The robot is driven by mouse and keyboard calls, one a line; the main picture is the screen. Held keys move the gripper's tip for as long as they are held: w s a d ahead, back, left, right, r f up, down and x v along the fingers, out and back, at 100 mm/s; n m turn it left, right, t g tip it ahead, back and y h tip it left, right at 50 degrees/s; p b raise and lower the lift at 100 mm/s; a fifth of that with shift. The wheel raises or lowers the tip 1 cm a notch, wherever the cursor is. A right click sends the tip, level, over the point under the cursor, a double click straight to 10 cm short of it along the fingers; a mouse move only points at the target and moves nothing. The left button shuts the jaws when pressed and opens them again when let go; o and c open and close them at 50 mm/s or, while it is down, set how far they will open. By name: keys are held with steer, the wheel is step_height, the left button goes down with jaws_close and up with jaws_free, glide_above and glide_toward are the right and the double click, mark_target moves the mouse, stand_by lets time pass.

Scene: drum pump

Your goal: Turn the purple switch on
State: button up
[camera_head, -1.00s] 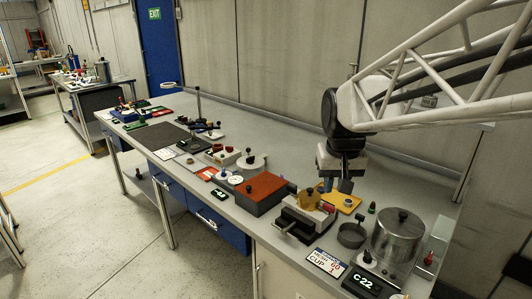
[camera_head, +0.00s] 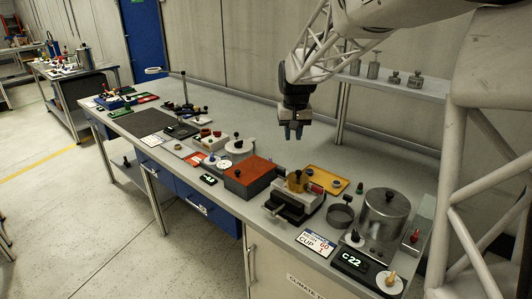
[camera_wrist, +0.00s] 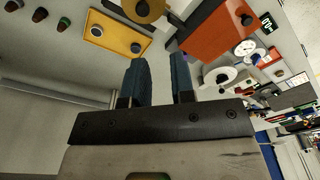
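I cannot make out a purple switch in either view; the small parts on the bench are too small to tell. My gripper (camera_head: 293,132) hangs in the air above the rear part of the bench, behind the orange-topped box. In the wrist view the two blue-grey fingers of my gripper (camera_wrist: 162,75) stand apart with nothing between them. My gripper touches nothing on the bench.
An orange-topped box (camera_head: 253,171), a vise (camera_head: 285,211), a yellow plate (camera_head: 328,180) and a steel pot (camera_head: 384,213) crowd the bench's right part. Small devices line its front-left. The bench's rear strip (camera_head: 240,110) is largely clear. A shelf (camera_head: 395,88) stands behind.

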steer(key=w+a+f, duration=0.2)
steer(key=w+f, duration=0.4)
steer(key=w, duration=0.6)
steer(key=g, duration=0.1)
glide_above(271, 160)
step_height(271, 160, down, 10)
steer(key=shift+w+r, duration=0.1)
steer(key=shift+r, duration=0.15)
steer(key=shift+w+f, duration=0.1)
steer(key=shift+f, duration=0.1)
steer(key=shift+f, duration=3.85)
jaws_close()
